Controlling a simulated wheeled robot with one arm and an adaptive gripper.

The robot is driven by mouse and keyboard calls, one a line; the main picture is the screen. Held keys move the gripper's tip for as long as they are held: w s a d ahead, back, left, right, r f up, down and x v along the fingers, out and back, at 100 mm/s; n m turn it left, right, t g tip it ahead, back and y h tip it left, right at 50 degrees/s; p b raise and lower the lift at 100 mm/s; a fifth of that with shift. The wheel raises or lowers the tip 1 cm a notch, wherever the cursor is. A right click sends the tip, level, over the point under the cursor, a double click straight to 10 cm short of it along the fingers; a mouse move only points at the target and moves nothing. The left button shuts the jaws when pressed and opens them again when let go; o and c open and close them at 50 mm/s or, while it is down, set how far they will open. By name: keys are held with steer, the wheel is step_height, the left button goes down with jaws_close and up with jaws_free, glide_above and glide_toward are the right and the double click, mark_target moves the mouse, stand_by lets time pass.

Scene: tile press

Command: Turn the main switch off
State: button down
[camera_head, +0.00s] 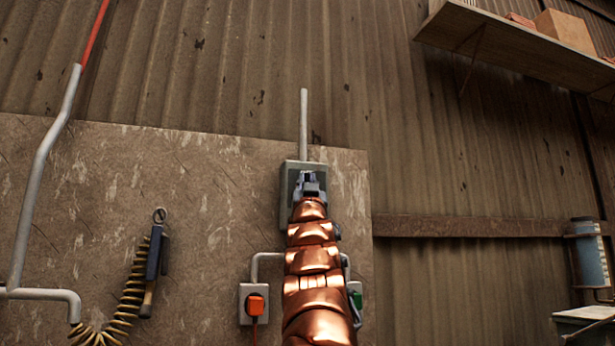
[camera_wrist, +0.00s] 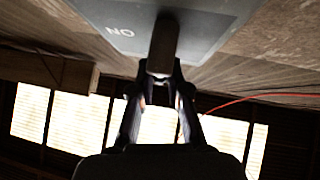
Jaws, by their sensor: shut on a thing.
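The main switch box (camera_head: 290,176) is a grey box on the wall board, with a grey pipe running up from its top. My gripper (camera_head: 309,183) is in front of the box and hides most of its face. In the wrist view, the grey switch plate (camera_wrist: 205,30) fills the top, with white letters that look like "ON" upside down. A dark brown switch handle (camera_wrist: 163,42) sticks out from the plate. My gripper's fingertips (camera_wrist: 161,76) are shut on the handle's end. The handle is hidden in the head view.
Below the box are a socket with an orange plug (camera_head: 256,304) and one with a green plug (camera_head: 355,298). A coiled yellow hose (camera_head: 128,300) with a dark tool (camera_head: 154,255) hangs left. A shelf (camera_head: 520,55) is high right. The wall beside the box is clear.

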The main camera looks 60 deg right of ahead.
steer(key=shift+a+f+n+t+y+p, duration=0.1)
steer(key=shift+f+n+t+y+p, duration=0.1)
steer(key=shift+n+t+y+p, duration=0.4)
stand_by(0.3)
steer(key=c, duration=1.2)
jaws_free()
steer(key=shift+t, duration=0.3)
steer(key=shift+o, duration=0.2)
steer(key=shift+a, duration=0.15)
steer(key=v, duration=1.1)
steer(key=shift+f, duration=0.45)
steer(key=shift+a, duration=0.1)
